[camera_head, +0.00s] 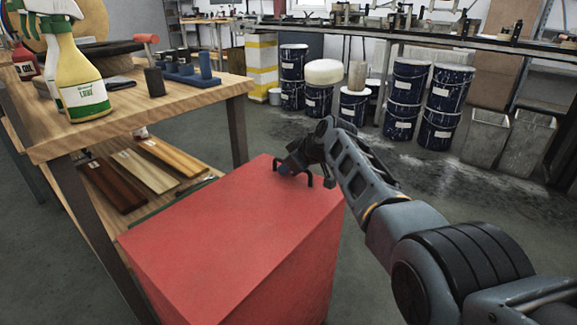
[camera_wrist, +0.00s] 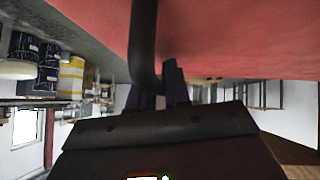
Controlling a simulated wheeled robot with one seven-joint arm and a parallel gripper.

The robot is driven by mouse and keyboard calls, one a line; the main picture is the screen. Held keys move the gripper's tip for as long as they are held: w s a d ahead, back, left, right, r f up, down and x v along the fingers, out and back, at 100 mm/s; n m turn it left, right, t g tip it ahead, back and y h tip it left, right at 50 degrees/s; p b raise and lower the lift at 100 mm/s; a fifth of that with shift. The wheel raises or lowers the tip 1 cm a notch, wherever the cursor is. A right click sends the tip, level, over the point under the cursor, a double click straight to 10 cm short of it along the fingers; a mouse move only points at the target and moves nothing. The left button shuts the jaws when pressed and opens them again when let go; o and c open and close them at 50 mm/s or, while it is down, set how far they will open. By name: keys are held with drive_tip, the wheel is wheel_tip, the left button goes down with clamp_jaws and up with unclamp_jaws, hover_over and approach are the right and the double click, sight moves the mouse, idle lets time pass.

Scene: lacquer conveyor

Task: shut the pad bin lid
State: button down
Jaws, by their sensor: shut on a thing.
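The red pad bin (camera_head: 322,265) stands in front of me, beside the wooden workbench. Its red lid (camera_head: 215,235) lies over the top and looks flat, with no open gap visible from here. A black bar handle (camera_head: 309,180) rises from the lid near its far edge. My gripper (camera_head: 287,168) is at this handle and shut on it. In the wrist view the dark handle (camera_wrist: 143,45) runs down to my fingers (camera_wrist: 167,85), with the red lid surface (camera_wrist: 230,35) behind it. My gripper and wrist hide part of the handle.
The workbench (camera_head: 140,115) on the left carries spray bottles (camera_head: 80,75) and blue blocks (camera_head: 185,76). Its lower shelf holds wood boards (camera_head: 145,172). Dark blue drums (camera_head: 407,85) stand at the back below the conveyor (camera_head: 450,45). The floor between is open.

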drive_tip(key=shift+s+d+f, duration=0.1)
drive_tip(key=shift+s+f, duration=0.05)
drive_tip(key=shift+f, duration=0.3)
drive_tip(key=shift+s+d+f, duration=0.1)
drive_tip(key=shift+f, duration=0.3)
drive_tip(key=c, duration=1.2)
unclamp_jaws()
drive_tip(key=shift+f, duration=0.1)
drive_tip(key=shift+w+a+r+p+v, duration=0.1)
drive_tip(key=shift+w+r+p+v, duration=0.15)
drive_tip(key=shift+p+v, duration=0.8)
drive_tip(key=shift+w+a+r+p+v, duration=0.1)
drive_tip(key=shift+a+r+p+v, duration=0.15)
drive_tip(key=shift+v, duration=1.55)
drive_tip(key=shift+w+r+p+v, duration=0.2)
drive_tip(key=shift+p+v, duration=0.5)
drive_tip(key=shift+v, duration=0.75)
drive_tip(key=shift+d, duration=0.1)
